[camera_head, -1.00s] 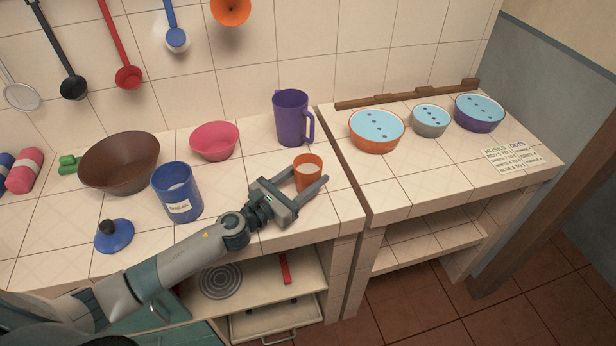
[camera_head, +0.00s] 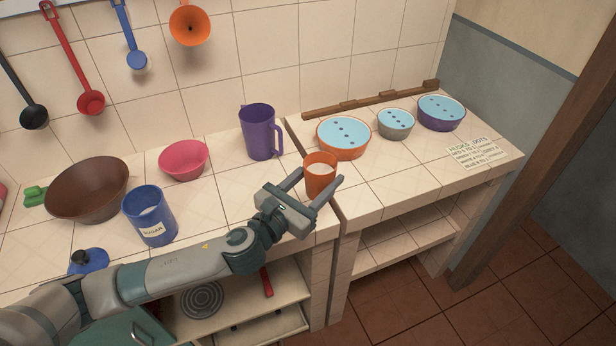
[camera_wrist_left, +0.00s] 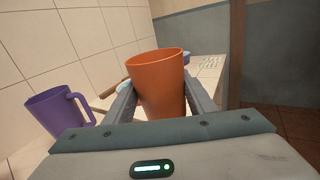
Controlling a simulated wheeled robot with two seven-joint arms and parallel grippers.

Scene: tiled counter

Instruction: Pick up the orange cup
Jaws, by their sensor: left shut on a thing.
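The orange cup (camera_head: 320,180) has pale contents and is upright between the fingers of my left gripper (camera_head: 316,187). It appears raised a little above the counter near the front edge. In the left wrist view the cup (camera_wrist_left: 158,82) stands between the two grey fingers of the left gripper (camera_wrist_left: 155,100), which is shut on it. The fingers hide part of the cup's sides. My right gripper is not in view.
A purple pitcher (camera_head: 258,132) stands behind the cup. A pink bowl (camera_head: 183,160), a blue sugar canister (camera_head: 150,216) and a brown bowl (camera_head: 90,192) are to the left. Several blue-topped bowls, one orange (camera_head: 343,138), stand on the right counter beside a note (camera_head: 477,152).

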